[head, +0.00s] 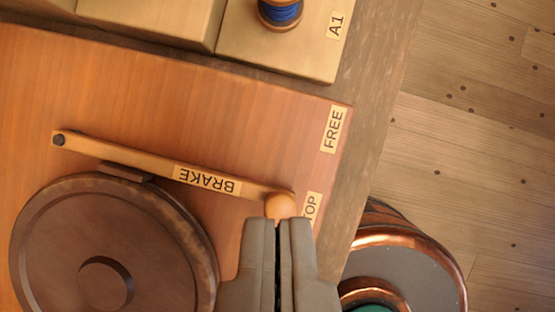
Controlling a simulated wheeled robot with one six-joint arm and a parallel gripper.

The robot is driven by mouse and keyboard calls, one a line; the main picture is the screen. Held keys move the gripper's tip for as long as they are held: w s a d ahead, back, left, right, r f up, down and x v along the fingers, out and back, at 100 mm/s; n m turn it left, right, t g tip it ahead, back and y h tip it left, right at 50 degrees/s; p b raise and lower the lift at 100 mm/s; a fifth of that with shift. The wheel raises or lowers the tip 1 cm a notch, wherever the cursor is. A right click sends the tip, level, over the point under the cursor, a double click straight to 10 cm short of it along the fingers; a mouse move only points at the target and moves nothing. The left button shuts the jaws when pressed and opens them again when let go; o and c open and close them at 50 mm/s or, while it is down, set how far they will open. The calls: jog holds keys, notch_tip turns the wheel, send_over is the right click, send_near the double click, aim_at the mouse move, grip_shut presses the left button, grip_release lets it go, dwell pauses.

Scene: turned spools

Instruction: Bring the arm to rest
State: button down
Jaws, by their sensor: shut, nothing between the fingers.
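My gripper (279,222) is at the bottom middle of the head view. Its two grey fingers are shut together with nothing between them. The fingertips are right at the round orange knob (280,206) of the wooden brake lever (130,157). I cannot tell whether they touch it. The lever carries a BRAKE label and runs from a dark pivot at the left to the knob, beside the partly covered STOP label (312,206). The FREE label (333,129) is farther up the board. The lever's dark pad (126,172) lies against or very near the wheel's rim.
A dark round wooden wheel (60,240) sits at lower left on the reddish board (230,125). A pale block marked A1 (300,55) holds a blue-wound spool (280,12) at the top. A copper-rimmed round vessel (425,265) stands at lower right. Plank floor (480,130) at right is clear.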

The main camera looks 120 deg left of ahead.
jog(key=s+a+r+n+t+y, duration=0.1)
jog(key=s+a+r+n+t, duration=0.4)
jog(key=a, duration=0.7)
jog(key=s+a+r+n+t+y, duration=0.2)
jog(key=s+a+r+n+t, duration=0.3)
jog(key=s+a+r+t, duration=0.4)
jog(key=shift+s+a+n+t, duration=0.3)
jog(key=shift+s+a+t, duration=0.1)
jog(key=shift+s+a, duration=0.9)
jog(key=shift+w+a, duration=0.15)
jog(key=shift+w, duration=0.05)
